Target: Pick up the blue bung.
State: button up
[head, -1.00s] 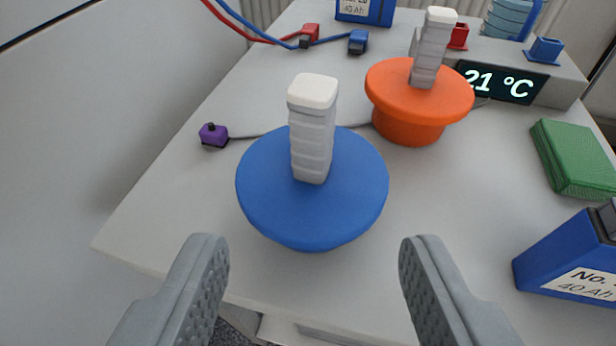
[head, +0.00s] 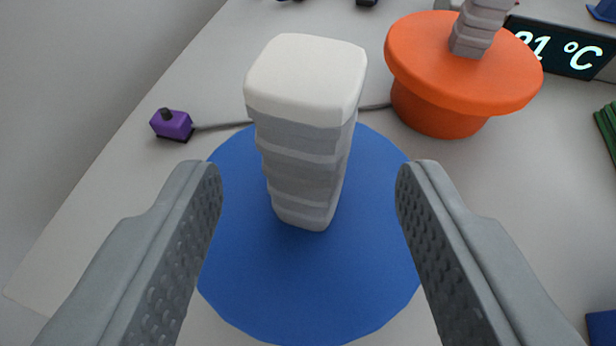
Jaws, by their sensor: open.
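The blue bung (head: 300,290) is a wide blue disc with an upright grey ribbed handle (head: 305,165) topped by a white cap. It sits on the light grey bench top in the middle of the head view. My gripper (head: 308,180) is open, with one finger on each side of the handle in the picture and clear gaps to both. The fingers appear over the disc, and their pads face the handle. The underside of the bung is hidden.
An orange bung (head: 455,70) with a similar grey handle stands behind and to the right. A purple block (head: 172,124) with a grey cable lies at the left. A display (head: 565,48) is at the upper right. A green object (head: 606,130) and a blue one (head: 602,326) show at the right edge.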

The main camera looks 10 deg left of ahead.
jog(key=shift+r+x, duration=0.1)
jog(key=shift+x, duration=1.3)
jog(key=shift+r+x, duration=0.15)
jog(key=shift+x, duration=1.3)
grip_shut()
